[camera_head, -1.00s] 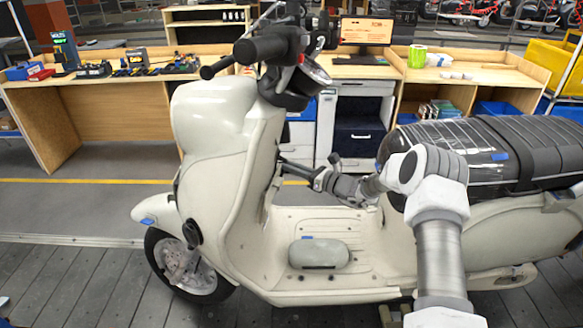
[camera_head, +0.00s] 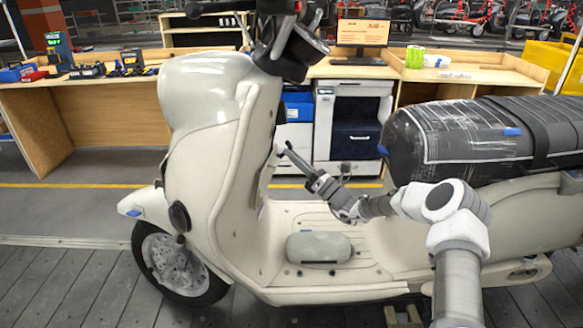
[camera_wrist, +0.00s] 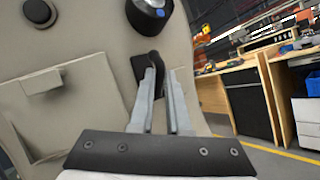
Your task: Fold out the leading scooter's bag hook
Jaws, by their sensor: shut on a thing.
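The leading scooter is the cream scooter (camera_head: 215,130) standing across the head view, with its front wheel at the left. In the wrist view, the black bag hook (camera_wrist: 153,58) is on the inner face of the leg shield (camera_wrist: 95,50). My gripper (camera_wrist: 158,72) has its two grey fingers closed around the hook, one on each side. The fingers hide part of the hook, so how far it is folded out is hard to tell. In the head view, my gripper (camera_head: 284,150) reaches the inner face of the leg shield above the footboard (camera_head: 300,215).
A black wrapped bundle (camera_head: 455,140) lies on the seat area at the right. A grey-green pad (camera_head: 318,247) rests on the footboard. A round black knob (camera_wrist: 40,12) and a dark cylinder with a blue spot (camera_wrist: 150,14) are near the hook. Workbenches (camera_head: 100,120) stand behind.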

